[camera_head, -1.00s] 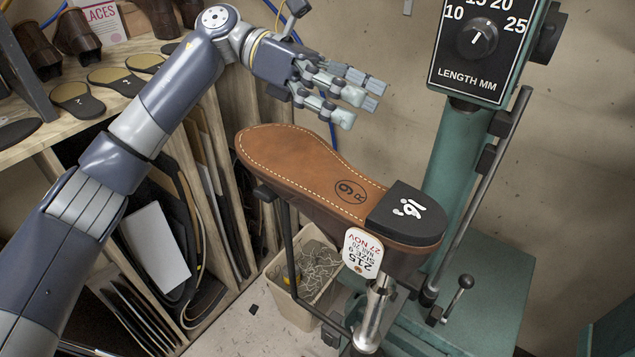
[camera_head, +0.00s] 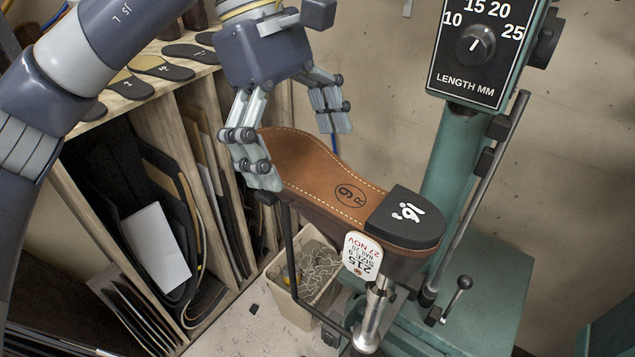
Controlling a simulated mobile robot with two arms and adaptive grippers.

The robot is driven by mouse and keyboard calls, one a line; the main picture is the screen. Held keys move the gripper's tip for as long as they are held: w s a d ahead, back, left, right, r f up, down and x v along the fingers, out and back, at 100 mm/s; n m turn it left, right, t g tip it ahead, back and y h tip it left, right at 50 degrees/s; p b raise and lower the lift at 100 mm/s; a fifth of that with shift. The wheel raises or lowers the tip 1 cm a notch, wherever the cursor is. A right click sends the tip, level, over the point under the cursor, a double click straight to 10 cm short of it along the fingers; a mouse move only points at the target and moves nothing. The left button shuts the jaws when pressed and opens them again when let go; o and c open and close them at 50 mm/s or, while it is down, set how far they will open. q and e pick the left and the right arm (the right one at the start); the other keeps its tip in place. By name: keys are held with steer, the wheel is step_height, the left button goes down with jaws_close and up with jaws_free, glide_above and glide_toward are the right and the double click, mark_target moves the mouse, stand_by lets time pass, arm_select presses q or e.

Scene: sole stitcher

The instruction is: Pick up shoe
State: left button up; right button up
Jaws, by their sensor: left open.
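The shoe (camera_head: 330,190) sits sole up on a metal post (camera_head: 372,312) in the middle of the view. Its sole is brown leather with pale stitching, and its heel (camera_head: 405,217) is black. A paper tag (camera_head: 364,256) hangs at its near side. My left gripper (camera_head: 299,150) points down at the toe end, open. One finger is in front of the toe's left edge and the other is beyond the far edge. Part of the toe is hidden behind the near finger, and I cannot tell whether either finger touches it. My right gripper is not in view.
A green machine (camera_head: 455,180) with a length dial stands just right of the shoe. A wooden rack (camera_head: 150,130) with sheets and soles is at the left. A bin (camera_head: 318,262) of thread scraps stands below the shoe. The wall behind is clear.

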mark_target(311, 169)
arm_select(q)
steer(key=p+x, duration=0.2)
steer(key=x, duration=0.2)
steer(key=shift+d+f, duration=0.15)
steer(key=shift+f, duration=0.35)
steer(key=shift+d, duration=0.1)
steer(key=c, duration=1.3)
steer(key=shift+c, duration=0.2)
